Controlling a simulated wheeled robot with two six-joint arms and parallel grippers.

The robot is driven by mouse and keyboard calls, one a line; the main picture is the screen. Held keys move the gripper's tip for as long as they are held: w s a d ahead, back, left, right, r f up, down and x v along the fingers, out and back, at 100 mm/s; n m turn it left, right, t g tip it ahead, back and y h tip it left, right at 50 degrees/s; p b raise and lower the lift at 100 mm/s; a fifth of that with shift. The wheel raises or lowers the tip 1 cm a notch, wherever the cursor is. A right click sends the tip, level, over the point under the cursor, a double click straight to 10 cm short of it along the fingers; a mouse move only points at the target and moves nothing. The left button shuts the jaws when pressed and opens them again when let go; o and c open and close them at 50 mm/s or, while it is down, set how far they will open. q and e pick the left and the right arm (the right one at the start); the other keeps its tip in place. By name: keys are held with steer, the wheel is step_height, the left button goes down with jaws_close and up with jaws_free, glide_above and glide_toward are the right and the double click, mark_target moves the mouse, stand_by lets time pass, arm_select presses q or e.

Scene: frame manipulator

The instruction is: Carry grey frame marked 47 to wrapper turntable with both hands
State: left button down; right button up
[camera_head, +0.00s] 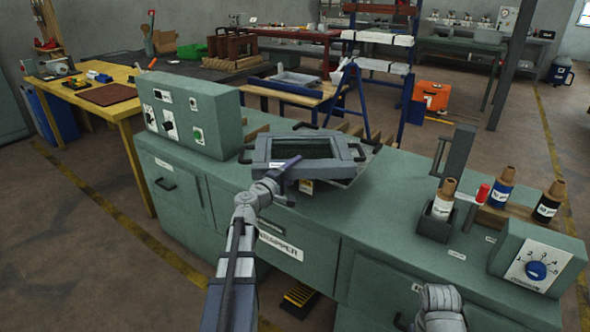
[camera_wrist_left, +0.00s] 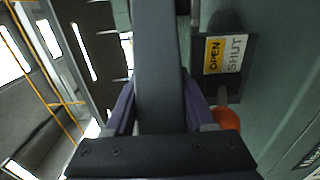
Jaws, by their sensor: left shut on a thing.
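The grey frame (camera_head: 325,168), a rectangular frame with an open middle and dark handles, lies over the wrapper turntable on the green bench. Its number cannot be read. The turntable (camera_head: 346,180) shows as a pale edge under the frame's near right side; the rest is hidden. My left gripper (camera_head: 289,165) reaches the frame's near left side. In the left wrist view its fingers (camera_wrist_left: 160,108) close around a dark grey bar of the frame (camera_wrist_left: 158,60). My right arm shows at the bottom right of the head view, but its gripper jaws do not show.
A control box (camera_head: 190,115) stands left of the frame. Bottles (camera_head: 500,187), a dark upright post (camera_head: 456,152) and a dial box (camera_head: 538,262) stand on the right. The bench top between frame and bottles is mostly clear. An OPEN/SHUT plate (camera_wrist_left: 226,54) and orange knob (camera_wrist_left: 226,118) sit close by.

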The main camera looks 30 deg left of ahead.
arm_select(q)
steer(key=shift+r, duration=0.1)
steer(key=shift+f, duration=0.25)
steer(key=shift+c, duration=1.2)
jaws_free()
steer(key=shift+r, duration=0.25)
steer(key=s, duration=0.8)
steer(key=s+a, duration=0.1)
steer(key=s, duration=0.3)
